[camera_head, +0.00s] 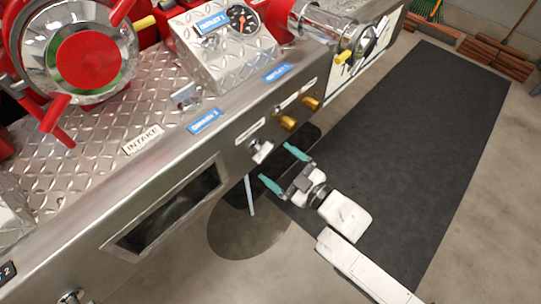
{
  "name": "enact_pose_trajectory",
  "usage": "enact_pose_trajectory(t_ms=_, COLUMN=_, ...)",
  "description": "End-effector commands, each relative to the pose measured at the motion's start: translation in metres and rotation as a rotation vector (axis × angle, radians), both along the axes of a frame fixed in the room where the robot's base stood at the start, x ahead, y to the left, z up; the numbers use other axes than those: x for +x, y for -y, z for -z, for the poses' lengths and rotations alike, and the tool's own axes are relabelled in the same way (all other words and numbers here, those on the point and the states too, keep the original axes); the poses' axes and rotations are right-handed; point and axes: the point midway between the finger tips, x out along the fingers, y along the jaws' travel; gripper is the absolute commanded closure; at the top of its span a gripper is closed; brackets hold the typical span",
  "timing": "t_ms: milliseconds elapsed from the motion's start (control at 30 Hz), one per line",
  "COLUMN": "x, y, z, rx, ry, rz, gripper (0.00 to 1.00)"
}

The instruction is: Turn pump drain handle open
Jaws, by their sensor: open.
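The front panel of the metal bumper pump (185,150) carries a small silvery drain handle (262,151) below a white label, left of two brass knobs; I take it for the pump drain handle, though its label is too small to read. My gripper (281,167) has teal fingers spread apart, with nothing between them. It is in front of the panel, just right of and a little below the silvery handle, and appears apart from it. My white arm reaches in from the lower right.
Two brass knobs (300,113) sit on the panel right of the handle. A recessed dark window (170,208) is to the left. Red valves (88,62) and a gauge (242,18) are above. A dark mat (420,120) covers open floor to the right.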

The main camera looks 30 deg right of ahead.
Motion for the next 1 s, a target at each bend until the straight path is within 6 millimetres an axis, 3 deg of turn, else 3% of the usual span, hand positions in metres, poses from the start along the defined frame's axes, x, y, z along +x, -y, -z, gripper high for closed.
enact_pose_trajectory(t_ms=200, x=-0.040, y=0.013, z=0.000, rx=0.000, ry=-0.003, rz=0.002, gripper=0.06)
enact_pose_trajectory(t_ms=400, x=-0.057, y=0.018, z=0.000, rx=0.000, ry=0.000, rz=0.000, gripper=0.06)
enact_pose_trajectory(t_ms=1000, x=-0.060, y=0.019, z=0.000, rx=0.000, ry=0.001, rz=0.000, gripper=0.06)
